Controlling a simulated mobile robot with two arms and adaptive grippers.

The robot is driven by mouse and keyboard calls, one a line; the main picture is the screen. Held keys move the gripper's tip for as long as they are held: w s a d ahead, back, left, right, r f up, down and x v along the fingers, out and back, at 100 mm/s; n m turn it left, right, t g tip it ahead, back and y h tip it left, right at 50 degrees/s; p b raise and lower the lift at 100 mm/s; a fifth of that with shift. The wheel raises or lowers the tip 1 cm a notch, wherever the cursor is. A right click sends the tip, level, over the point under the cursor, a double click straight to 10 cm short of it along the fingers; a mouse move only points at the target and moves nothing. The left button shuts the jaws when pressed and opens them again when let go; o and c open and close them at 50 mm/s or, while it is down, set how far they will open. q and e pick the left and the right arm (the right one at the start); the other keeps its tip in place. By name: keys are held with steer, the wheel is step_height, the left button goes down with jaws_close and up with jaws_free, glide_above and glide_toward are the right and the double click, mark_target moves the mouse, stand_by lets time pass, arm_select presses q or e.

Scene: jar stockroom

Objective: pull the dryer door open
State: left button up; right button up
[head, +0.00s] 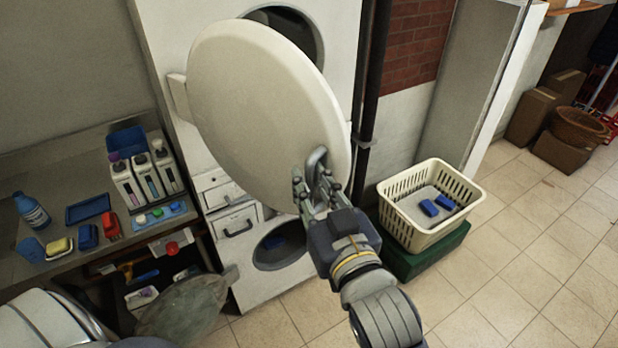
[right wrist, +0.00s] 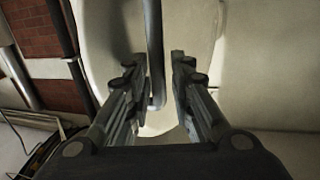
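The round cream dryer door (head: 255,95) stands swung out from the white dryer front (head: 335,30), on its left-side hinge (head: 178,97). Part of the dark drum opening (head: 290,28) shows behind it. A grey bar handle (head: 317,157) sits near the door's lower right edge. My right gripper (head: 316,188) is at this handle. In the right wrist view the handle (right wrist: 155,45) stands between the two open fingers (right wrist: 158,85), nearer the left one, with a gap to the right one. Contact is unclear. My left gripper is not in view.
A cream basket (head: 460,180) with blue items stands on a green crate (head: 430,262) right of the dryer. A dark pipe (head: 372,80) runs beside it. A worktop (head: 60,190) with bottles and small items is at left. Tiled floor at right (head: 540,260) is clear.

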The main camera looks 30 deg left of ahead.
steer(key=v, duration=0.6)
steer(key=shift+d, duration=0.2)
